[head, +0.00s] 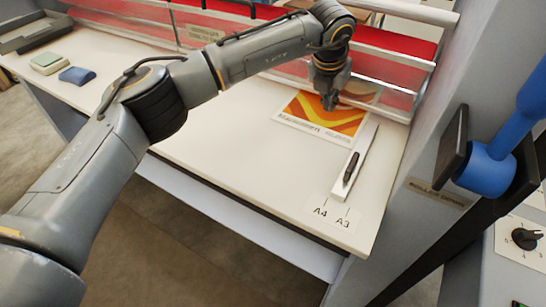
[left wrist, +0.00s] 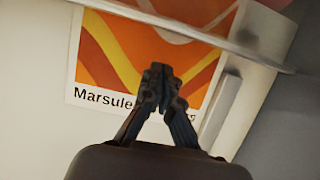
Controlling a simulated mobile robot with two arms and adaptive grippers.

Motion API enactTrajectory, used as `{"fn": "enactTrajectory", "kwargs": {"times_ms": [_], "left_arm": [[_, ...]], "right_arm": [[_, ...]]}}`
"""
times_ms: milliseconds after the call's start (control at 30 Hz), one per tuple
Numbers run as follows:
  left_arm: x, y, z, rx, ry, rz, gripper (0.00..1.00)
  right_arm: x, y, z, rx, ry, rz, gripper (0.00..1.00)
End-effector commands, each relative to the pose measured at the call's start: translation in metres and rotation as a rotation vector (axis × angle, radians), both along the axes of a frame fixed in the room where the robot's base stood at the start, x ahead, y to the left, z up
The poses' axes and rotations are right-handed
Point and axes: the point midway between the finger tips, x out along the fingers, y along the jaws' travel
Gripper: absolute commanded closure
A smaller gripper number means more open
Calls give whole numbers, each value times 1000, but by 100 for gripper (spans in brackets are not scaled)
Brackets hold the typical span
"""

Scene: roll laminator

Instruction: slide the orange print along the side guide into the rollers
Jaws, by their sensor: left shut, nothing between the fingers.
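The orange print (head: 297,112), with wavy orange and yellow bands and a white border, lies flat on the white feed table (head: 230,150). It also shows in the left wrist view (left wrist: 98,62), where a metal bar crosses over its far part. The side guide (head: 358,150), a pale strip with a black clamp, runs along the print's right side; I cannot tell whether they touch. My left gripper (head: 329,104) is over the print, fingers pointing down and shut with nothing between them; in the left wrist view (left wrist: 160,72) its tips cover some lettering. The red roller (head: 395,42) is behind the bars.
A grey side wall (head: 420,150) with a blue handle (head: 487,168) bounds the table on the right. A blue pad (head: 77,75) and a pale green pad (head: 50,63) lie far left. A4 and A3 marks (head: 332,217) are near the front edge. The table's middle is clear.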

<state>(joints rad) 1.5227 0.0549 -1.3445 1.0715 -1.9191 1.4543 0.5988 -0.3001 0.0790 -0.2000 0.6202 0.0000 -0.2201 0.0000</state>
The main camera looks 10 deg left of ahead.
Motion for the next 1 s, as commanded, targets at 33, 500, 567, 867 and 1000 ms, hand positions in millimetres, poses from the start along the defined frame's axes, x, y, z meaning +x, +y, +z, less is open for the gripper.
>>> {"fn": "enactTrajectory", "kwargs": {"times_ms": [33,500,567,867,1000], "left_arm": [[0,0,1,0,0,0,100],[0,0,16,0,-1,0,100],[0,0,23,-1,-2,0,100],[0,0,50,0,-1,0,100],[0,0,51,0,0,1,100]], "right_arm": [[0,0,0,0,0,0,100],[0,0,8,0,0,0,100],[0,0,11,0,0,0,100],[0,0,23,0,0,0,100],[0,0,23,0,0,0,100]]}}
